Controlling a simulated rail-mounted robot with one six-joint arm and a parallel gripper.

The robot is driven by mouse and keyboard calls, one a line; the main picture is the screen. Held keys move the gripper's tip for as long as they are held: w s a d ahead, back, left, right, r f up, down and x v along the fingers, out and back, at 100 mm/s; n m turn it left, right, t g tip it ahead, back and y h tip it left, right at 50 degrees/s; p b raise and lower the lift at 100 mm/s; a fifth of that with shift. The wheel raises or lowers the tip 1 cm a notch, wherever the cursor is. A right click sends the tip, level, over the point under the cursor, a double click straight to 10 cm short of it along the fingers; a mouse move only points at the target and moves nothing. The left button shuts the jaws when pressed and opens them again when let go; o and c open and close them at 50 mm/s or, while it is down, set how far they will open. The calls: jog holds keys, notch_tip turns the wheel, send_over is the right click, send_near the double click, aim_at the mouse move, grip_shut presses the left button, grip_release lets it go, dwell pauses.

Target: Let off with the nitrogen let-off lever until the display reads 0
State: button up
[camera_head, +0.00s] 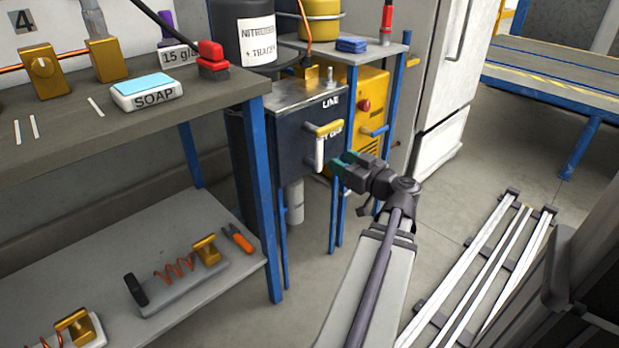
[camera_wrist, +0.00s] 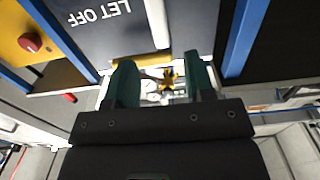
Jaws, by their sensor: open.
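In the wrist view the LET OFF lettering (camera_wrist: 95,12) is upside down and the white bar (camera_wrist: 157,22) lies beyond my open, empty fingers (camera_wrist: 162,82). I cannot make out a display reading.
Blue legs (camera_head: 337,190) stand close to my gripper. A soap block (camera_head: 147,92) sits on the left bench. Rails (camera_head: 482,275) lie on the floor at right.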

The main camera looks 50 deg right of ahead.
aim_at(321, 150)
jog(key=w, duration=0.3)
jog(key=w+d, duration=0.1)
jog(key=w, duration=0.6)
jog(key=shift+w+d+r+p, duration=0.15)
jog(key=shift+w+d+p, duration=0.15)
jog(key=shift+w+d, duration=0.05)
grip_shut()
